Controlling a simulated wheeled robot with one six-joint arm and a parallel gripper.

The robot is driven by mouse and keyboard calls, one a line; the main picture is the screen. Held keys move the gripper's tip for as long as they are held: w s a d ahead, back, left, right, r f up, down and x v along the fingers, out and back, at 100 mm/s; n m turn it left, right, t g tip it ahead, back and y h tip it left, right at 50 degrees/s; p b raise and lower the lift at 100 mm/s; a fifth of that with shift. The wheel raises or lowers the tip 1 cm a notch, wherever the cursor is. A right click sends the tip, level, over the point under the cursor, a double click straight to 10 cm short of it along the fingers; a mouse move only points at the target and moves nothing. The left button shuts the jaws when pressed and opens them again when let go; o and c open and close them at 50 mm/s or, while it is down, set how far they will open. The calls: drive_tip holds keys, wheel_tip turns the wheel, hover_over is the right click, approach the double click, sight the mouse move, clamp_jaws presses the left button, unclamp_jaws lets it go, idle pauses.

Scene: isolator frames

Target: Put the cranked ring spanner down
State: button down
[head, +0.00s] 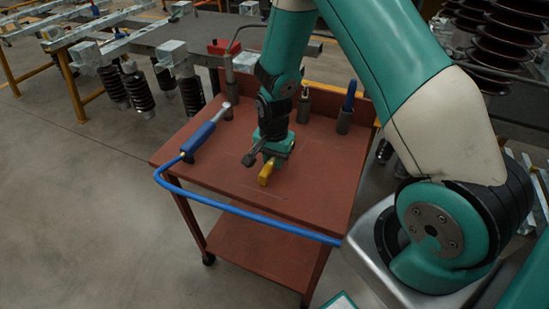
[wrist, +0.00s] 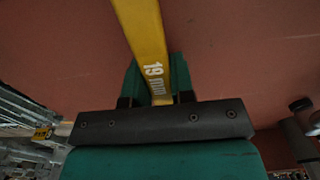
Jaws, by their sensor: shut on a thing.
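The cranked ring spanner (wrist: 150,40) shows in the wrist view as a yellow bar marked "19 mm". It runs from between my gripper's fingers up past the top edge, so its far end is out of the frame. In the head view a short yellow part of the spanner (head: 266,172) sticks out below my gripper (head: 272,155). My gripper is shut on it, over the middle of the red-brown trolley top (head: 230,180). I cannot tell whether the spanner touches the surface.
A blue-handled tool (head: 203,135) with a blue hose (head: 250,219) lies on the trolley's left side. Upright holders with tools (head: 344,120) stand along the back edge. The front and right of the top are clear. Insulator strings (head: 114,88) hang behind at left.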

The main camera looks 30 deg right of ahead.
drive_tip(key=shift+f, duration=0.2)
drive_tip(key=c, duration=1)
unclamp_jaws()
drive_tip(key=shift+r, duration=0.55)
wheel_tip(320, 180, up, 11)
drive_tip(key=s+a+r+n+y, duration=0.1)
drive_tip(key=s+a+r+n, duration=0.4)
drive_tip(key=s+n, duration=0.1)
drive_tip(key=s+a+r+n+y, duration=0.1)
drive_tip(key=s+a+r+n, duration=0.3)
drive_tip(key=s, duration=0.4)
drive_tip(key=s+a+r+n+y, duration=0.2)
drive_tip(key=s+a+r+n, duration=0.3)
drive_tip(key=s+r+n, duration=0.2)
drive_tip(key=shift+s+a+r+n, duration=0.1)
drive_tip(key=shift+a+n, duration=0.2)
drive_tip(key=shift+n, duration=0.4)
